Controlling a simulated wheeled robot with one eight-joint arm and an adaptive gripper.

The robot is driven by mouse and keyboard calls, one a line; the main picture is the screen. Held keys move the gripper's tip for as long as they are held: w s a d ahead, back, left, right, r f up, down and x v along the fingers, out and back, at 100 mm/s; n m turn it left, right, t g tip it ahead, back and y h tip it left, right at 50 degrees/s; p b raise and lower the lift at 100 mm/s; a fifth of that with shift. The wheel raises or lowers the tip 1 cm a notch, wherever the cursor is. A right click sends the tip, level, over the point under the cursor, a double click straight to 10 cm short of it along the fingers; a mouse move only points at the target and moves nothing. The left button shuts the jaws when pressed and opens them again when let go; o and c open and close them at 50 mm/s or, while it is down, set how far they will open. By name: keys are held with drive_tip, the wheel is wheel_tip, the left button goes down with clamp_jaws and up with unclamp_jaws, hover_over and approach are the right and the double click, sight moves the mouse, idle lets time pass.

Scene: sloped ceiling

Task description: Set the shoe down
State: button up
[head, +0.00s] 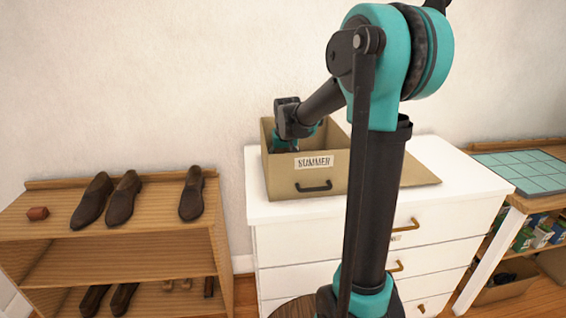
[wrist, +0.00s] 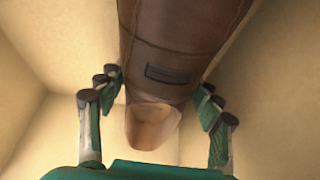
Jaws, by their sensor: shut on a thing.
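A brown leather shoe (wrist: 180,50) fills the upper middle of the wrist view. Its lighter tan end (wrist: 152,125) points toward my gripper's palm. My gripper (wrist: 158,84) is shut on the shoe, with dark-tipped fingers on both of its sides. In the head view my gripper (head: 292,145) reaches down into an open tan box (head: 285,182) with a "SUMMER" label and a black handle. The box walls hide the shoe there. Tan box walls surround the shoe in the wrist view. I cannot tell whether the shoe touches the box floor.
The box stands on a white drawer chest (head: 300,212), with a flat tan panel (head: 418,172) beside it. A table with a teal gridded top (head: 520,168) stands at right.

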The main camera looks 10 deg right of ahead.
drive_tip(key=shift+f, duration=0.15)
drive_tip(key=o, duration=1.2)
drive_tip(key=v, duration=1.2)
